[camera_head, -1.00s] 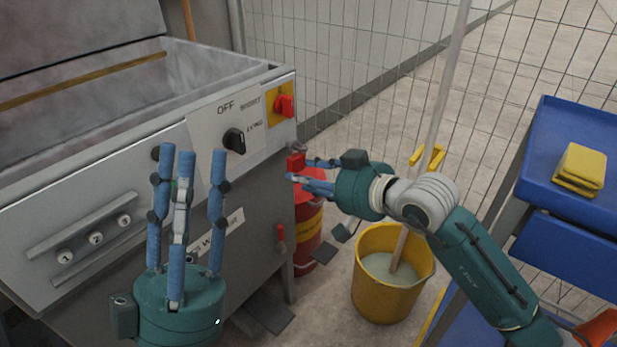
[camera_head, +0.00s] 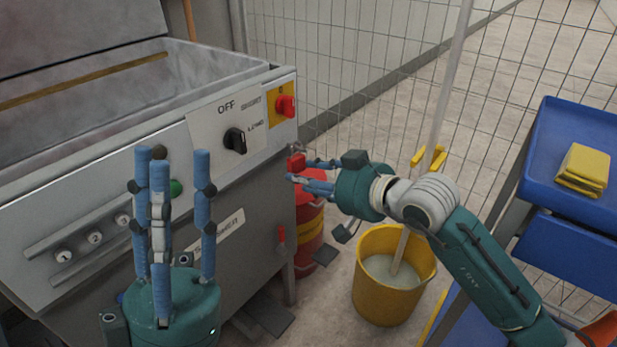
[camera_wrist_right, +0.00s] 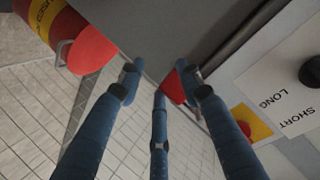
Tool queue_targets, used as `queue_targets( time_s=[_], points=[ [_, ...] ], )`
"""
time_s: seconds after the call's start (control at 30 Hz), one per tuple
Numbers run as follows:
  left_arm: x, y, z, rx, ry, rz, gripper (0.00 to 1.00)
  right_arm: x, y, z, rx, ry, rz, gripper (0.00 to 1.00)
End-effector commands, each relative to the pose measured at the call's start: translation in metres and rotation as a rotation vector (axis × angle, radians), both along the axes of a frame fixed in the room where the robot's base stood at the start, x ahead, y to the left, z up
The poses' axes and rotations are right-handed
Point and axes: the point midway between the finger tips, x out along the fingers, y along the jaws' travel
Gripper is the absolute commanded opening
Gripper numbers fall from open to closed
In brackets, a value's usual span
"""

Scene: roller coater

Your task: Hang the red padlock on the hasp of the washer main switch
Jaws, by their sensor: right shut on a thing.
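The red padlock (camera_head: 296,162) is at the fingertips of my right gripper (camera_head: 303,171), just off the washer's front right corner. In the right wrist view the padlock (camera_wrist_right: 173,87) shows red between the fingers of my right gripper (camera_wrist_right: 162,76), which is shut on it. The washer main switch (camera_head: 286,106) is a red knob on a yellow plate, above the padlock and apart from it. My left gripper (camera_head: 172,155) is open and empty, fingers up, before the washer panel.
The panel has a black OFF/SHORT/LONG selector (camera_head: 235,140) and a green button (camera_head: 176,187). A yellow mop bucket (camera_head: 380,305) is below my right arm. A blue cart (camera_head: 540,165) with yellow cloths (camera_head: 583,168) stands right.

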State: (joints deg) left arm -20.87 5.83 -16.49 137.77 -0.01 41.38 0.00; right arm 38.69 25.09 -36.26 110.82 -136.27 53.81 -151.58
Motion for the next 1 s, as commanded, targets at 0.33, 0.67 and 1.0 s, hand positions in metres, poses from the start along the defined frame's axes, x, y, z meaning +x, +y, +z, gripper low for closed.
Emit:
queue_targets(
  time_s=[0.33, 0.67, 1.0],
  points=[
    [0.000, 0.000, 0.000, 0.000, 0.002, 0.000, 0.36, 0.000, 0.000, 0.001, 0.001, -0.001, 0.000, 0.45],
    [0.000, 0.001, -0.001, -0.004, 0.005, 0.001, 0.36, 0.000, 0.000, 0.000, 0.000, 0.000, 0.000, 0.57],
    [0.000, 0.000, 0.000, -0.001, 0.003, 0.001, 0.36, -0.028, -0.032, 0.015, -0.005, -0.003, -0.002, 0.57]
  ],
)
